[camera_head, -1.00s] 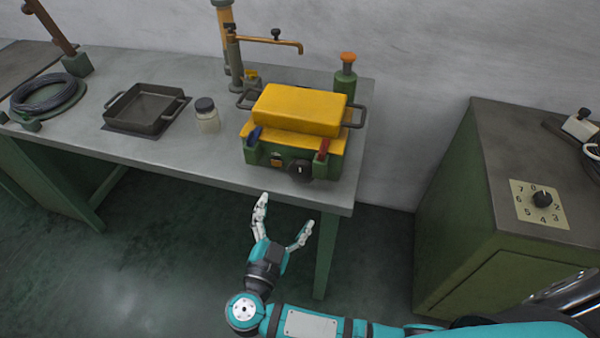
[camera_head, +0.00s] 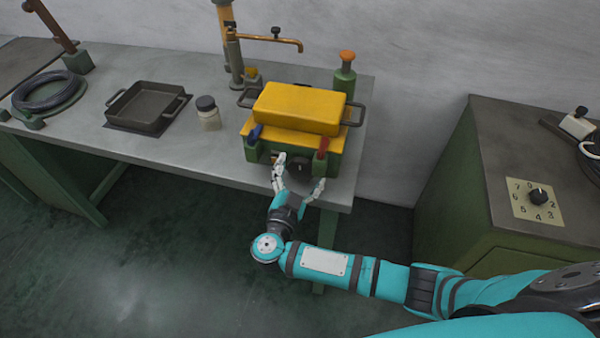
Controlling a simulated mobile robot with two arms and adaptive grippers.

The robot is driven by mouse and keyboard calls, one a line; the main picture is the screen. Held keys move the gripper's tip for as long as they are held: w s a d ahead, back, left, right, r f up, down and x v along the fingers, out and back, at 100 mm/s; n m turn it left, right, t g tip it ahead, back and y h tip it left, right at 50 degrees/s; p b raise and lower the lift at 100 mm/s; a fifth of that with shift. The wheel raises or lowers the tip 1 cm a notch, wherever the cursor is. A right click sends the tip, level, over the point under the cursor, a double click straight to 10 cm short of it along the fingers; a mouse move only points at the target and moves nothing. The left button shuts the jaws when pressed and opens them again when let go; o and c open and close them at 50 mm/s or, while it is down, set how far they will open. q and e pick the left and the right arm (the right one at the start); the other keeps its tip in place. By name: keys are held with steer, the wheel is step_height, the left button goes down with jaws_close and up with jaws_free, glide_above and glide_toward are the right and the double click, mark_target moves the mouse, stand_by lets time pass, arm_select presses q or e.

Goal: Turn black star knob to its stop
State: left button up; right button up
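A dark round knob (camera_head: 302,167) sits low on the front of a green machine (camera_head: 336,161) with a yellow lid (camera_head: 300,108); it is small and partly hidden, so I cannot make out a star shape. My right gripper (camera_head: 299,179) is open in front of the machine. One finger is left of the knob and the other is to its right and lower. I cannot tell whether either finger touches it. Another black knob (camera_head: 539,195) sits on a numbered dial plate on the right cabinet. My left gripper is not in view.
The machine stands on a grey workbench (camera_head: 215,160), near its front edge. A blue lever (camera_head: 254,132) and a red lever (camera_head: 322,148) flank its front. A cabinet (camera_head: 470,180) is at right.

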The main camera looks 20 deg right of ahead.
steer(key=c, duration=1.2)
steer(key=shift+s+m+p, duration=0.1)
steer(key=shift+m+p, duration=0.6)
steer(key=shift+p, duration=0.15)
steer(key=shift+f+m, duration=0.15)
steer(key=shift+m, duration=0.45)
steer(key=shift+m+b, duration=0.6)
steer(key=shift+m, duration=1.4)
steer(key=o, duration=1.2)
steer(key=shift+o, duration=0.2)
